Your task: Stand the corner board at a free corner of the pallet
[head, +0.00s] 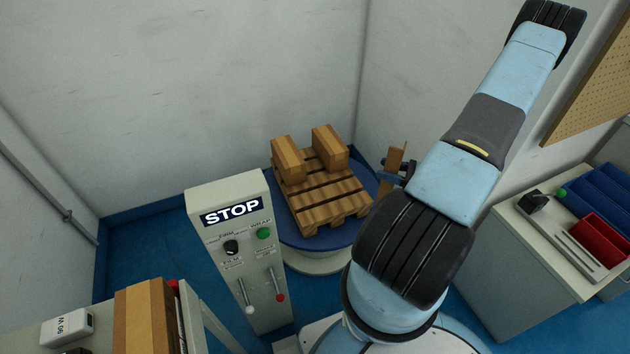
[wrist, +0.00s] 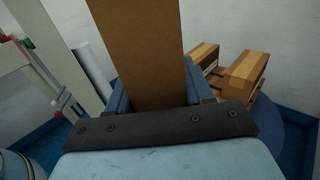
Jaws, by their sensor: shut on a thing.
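My gripper (head: 393,172) is shut on the corner board (head: 398,156), a brown upright strip at the right side of the turntable. In the wrist view the board (wrist: 149,40) rises between the two blue fingers (wrist: 155,92). The wooden pallet (head: 325,203) lies on the round blue turntable (head: 312,253). Two cartons stand on its far part, one at the left (head: 288,158) and one at the right (head: 329,147). The near part of the pallet is bare. The board is apart from the pallet, to its right. My arm hides the board's lower end.
A grey control post (head: 230,205) with a STOP sign, knobs and levers stands left of the turntable. A workbench (head: 540,250) with red and blue bins is at the right. Walls close off the back.

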